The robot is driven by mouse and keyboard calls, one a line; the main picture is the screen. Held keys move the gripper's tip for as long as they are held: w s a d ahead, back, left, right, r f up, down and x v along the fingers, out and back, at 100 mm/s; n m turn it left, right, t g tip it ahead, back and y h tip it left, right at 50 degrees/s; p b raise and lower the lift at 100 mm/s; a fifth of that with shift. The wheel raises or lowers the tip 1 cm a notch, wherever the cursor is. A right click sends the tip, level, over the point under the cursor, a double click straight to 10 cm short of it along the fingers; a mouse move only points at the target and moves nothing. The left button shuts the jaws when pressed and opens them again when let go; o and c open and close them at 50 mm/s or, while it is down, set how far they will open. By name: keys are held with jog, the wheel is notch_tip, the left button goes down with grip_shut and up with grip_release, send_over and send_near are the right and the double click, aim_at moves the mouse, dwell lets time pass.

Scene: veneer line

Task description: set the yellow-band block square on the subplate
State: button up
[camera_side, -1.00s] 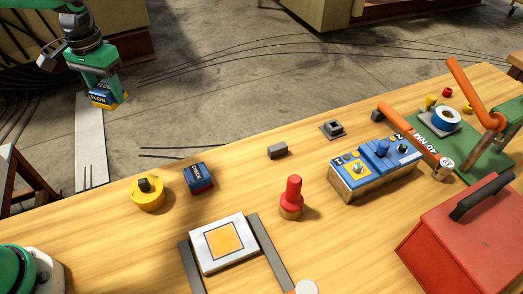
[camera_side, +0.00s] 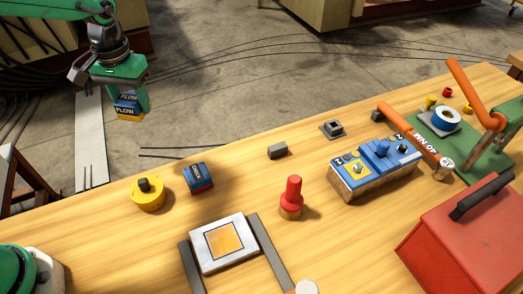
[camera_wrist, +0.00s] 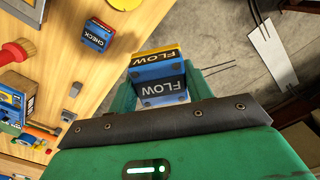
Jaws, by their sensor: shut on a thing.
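The yellow-band block (camera_side: 128,107) is blue with a yellow band at its lower end and the word FLOW on its faces. My gripper (camera_side: 130,94) is shut on it and holds it in the air, past the table's far left edge in the side view. In the wrist view the block (camera_wrist: 158,80) sits between my green fingers (camera_wrist: 172,88). The subplate (camera_side: 224,242) is a white plate with a yellow square framed in black, lying on the table between two grey rails. Nothing lies on its square. The block is well apart from the subplate.
A red-based block marked CHECK (camera_side: 199,177) and a yellow round knob piece (camera_side: 148,194) stand behind the subplate. A red peg (camera_side: 292,197) stands to its right. A blue valve unit (camera_side: 375,168) and red toolbox (camera_side: 465,235) are farther right.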

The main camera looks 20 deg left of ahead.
jog(key=s+d+f+n, duration=0.2)
jog(key=d, duration=0.5)
jog(key=s+d+f+n, duration=0.1)
jog(key=s+d, duration=0.1)
jog(key=d, duration=0.5)
jog(key=n, duration=0.4)
send_near(224, 241)
jog(key=shift+f, duration=0.9)
jog(key=shift+f, duration=0.1)
jog(key=shift+f, duration=1.85)
jog(key=shift+f, duration=0.15)
jog(key=o, duration=1.3)
